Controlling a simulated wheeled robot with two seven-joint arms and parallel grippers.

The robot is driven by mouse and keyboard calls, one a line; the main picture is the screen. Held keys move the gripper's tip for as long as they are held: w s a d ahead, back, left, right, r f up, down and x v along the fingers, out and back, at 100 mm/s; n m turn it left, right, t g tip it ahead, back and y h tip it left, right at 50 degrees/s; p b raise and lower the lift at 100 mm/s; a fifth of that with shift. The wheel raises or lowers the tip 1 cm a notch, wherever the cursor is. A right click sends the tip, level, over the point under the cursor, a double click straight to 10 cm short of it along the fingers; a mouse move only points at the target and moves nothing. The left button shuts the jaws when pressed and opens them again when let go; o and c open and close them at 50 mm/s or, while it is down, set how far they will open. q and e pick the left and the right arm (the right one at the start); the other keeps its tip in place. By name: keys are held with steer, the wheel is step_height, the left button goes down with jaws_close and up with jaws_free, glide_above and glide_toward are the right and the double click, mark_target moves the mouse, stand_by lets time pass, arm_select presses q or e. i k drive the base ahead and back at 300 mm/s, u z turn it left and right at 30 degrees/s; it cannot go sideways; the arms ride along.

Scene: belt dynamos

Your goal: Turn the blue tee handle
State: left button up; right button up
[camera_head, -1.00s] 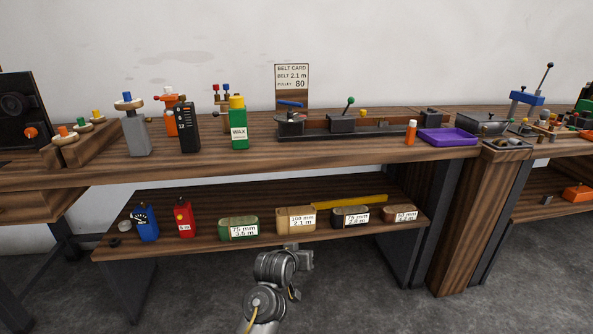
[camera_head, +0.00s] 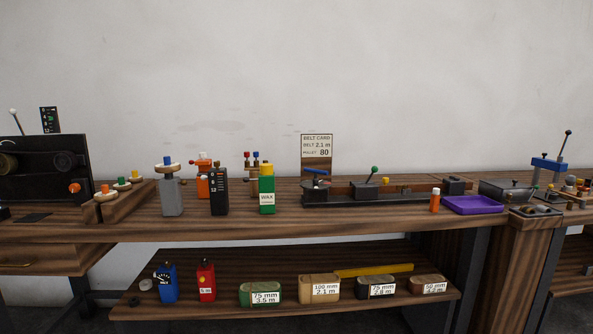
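A small blue handle (camera_head: 315,171) tops the dark fixture at the left end of a long black rail (camera_head: 390,198) on the bench, just below the belt card. It looks like a short bar lying nearly level, tilted slightly down to the right. A larger blue piece (camera_head: 547,163) sits on a post with a black lever at the far right. I cannot tell for certain which one is the tee handle. Neither of my grippers is in view.
The belt card (camera_head: 317,150) stands behind the rail. A green wax bottle (camera_head: 267,190), black box (camera_head: 219,192) and grey block (camera_head: 171,196) stand to its left. An orange bottle (camera_head: 434,201) and purple tray (camera_head: 474,205) are to its right.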

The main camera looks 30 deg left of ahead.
mark_target(316, 171)
steer(key=u, duration=0.45)
steer(key=k, duration=0.5)
steer(key=u, duration=0.85)
steer(key=i, duration=1.6)
steer(key=z, duration=0.8)
